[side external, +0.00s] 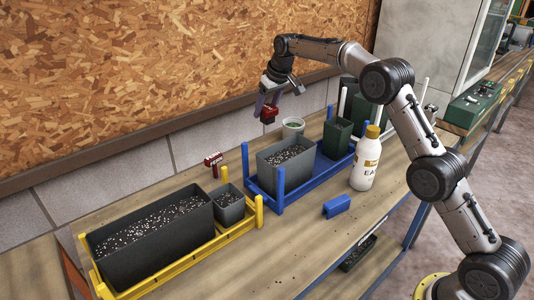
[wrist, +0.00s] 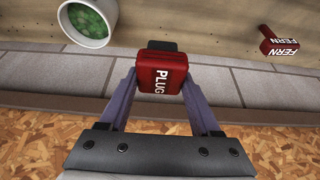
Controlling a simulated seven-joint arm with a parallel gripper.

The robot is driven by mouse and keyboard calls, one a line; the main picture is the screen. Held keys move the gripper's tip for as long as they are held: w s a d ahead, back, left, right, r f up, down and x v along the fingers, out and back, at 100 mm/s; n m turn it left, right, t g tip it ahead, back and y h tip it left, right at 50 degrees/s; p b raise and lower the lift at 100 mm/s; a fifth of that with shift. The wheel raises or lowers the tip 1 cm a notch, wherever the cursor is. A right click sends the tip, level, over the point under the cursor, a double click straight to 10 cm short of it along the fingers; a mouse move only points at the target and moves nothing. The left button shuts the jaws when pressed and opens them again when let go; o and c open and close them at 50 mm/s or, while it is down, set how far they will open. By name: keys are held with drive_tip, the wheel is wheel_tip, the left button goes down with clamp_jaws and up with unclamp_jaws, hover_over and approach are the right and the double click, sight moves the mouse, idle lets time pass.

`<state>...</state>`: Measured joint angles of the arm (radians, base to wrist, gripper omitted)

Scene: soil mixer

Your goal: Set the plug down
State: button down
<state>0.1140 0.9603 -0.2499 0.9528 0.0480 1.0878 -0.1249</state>
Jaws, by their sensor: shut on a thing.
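The red plug (wrist: 158,78), a block with white lettering "PLUG" and a dark end, is held between the two purple-grey fingers of my gripper (wrist: 160,88) in the wrist view. In the side external view, my gripper (side external: 268,104) points down and is shut on the plug (side external: 268,115). The plug is in the air near the back wall, above the back part of the bench and left of the white pot. Part of the plug is hidden by the fingers in the side external view.
A red FERN piece (side external: 213,161) stands at the back, left of my gripper. A white pot with green contents (side external: 293,127) is close by. The blue rack (side external: 268,194) holds planters; a yellow rack (side external: 240,235) holds others. A white bottle (side external: 366,165) stands right.

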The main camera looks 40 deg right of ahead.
wheel_tip(320, 180, down, 11)
drive_tip(key=shift+a+f, duration=0.1)
idle(0.5)
drive_tip(key=shift+f, duration=0.1)
drive_tip(key=shift+c, duration=0.5)
unclamp_jaws()
